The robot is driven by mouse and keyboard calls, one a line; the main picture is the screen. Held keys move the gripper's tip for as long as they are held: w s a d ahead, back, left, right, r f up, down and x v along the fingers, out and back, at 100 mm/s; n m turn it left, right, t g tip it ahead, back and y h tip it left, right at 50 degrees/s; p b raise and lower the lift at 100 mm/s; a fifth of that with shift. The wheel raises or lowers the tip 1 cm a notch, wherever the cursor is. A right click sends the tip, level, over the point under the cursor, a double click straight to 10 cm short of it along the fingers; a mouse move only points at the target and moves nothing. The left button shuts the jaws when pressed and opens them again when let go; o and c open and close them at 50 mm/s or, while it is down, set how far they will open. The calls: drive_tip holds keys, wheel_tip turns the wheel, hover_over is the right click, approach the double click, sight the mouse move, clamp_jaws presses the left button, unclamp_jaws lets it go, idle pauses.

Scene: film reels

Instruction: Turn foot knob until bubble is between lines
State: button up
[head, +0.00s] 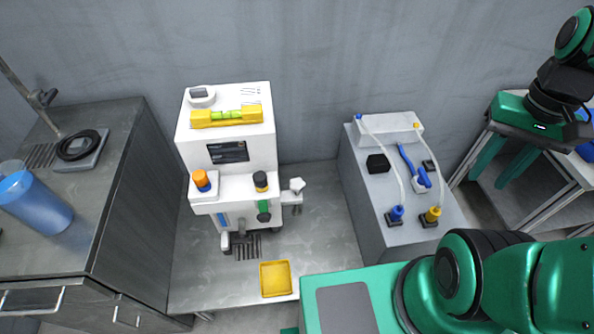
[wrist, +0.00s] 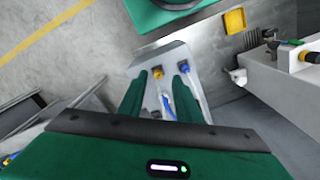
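A white machine (head: 228,155) stands on a grey metal bench in the head view. A yellow spirit level (head: 227,117) with a green vial lies on its top; the bubble is too small to place against the lines. A white star-shaped knob (head: 297,185) sticks out at the machine's right side; it also shows in the wrist view (wrist: 238,77). I cannot tell whether it is the foot knob. In the wrist view my gripper (wrist: 162,72) is open and empty, its two green fingers apart above the grey side cabinet. It is away from the machine.
A yellow tray (head: 275,279) lies on the bench before the machine. The side cabinet (head: 372,215) carries a white box with tubes, a blue tool (head: 414,168) and blue and yellow fittings. A blue cup (head: 37,202) stands on the left cabinet. Bare bench lies right of the machine.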

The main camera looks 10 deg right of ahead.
drive_tip(key=shift+w, duration=0.45)
drive_tip(key=shift+o, duration=0.4)
drive_tip(key=o, duration=0.5)
drive_tip(key=shift+s+a+r, duration=0.1)
drive_tip(key=shift+s+r, duration=0.05)
drive_tip(key=shift+s, duration=0.1)
drive_tip(key=shift+o, duration=1)
drive_tip(key=shift+r+n, duration=0.15)
drive_tip(key=shift+n, duration=0.15)
drive_tip(key=w+a+f+n, duration=0.25)
drive_tip(key=w+n, duration=0.35)
drive_tip(key=w, duration=0.5)
drive_tip(key=n, duration=2)
hover_over(298, 183)
wheel_tip(298, 183, down, 28)
wheel_tip(298, 183, down, 10)
drive_tip(key=shift+w+r, duration=0.1)
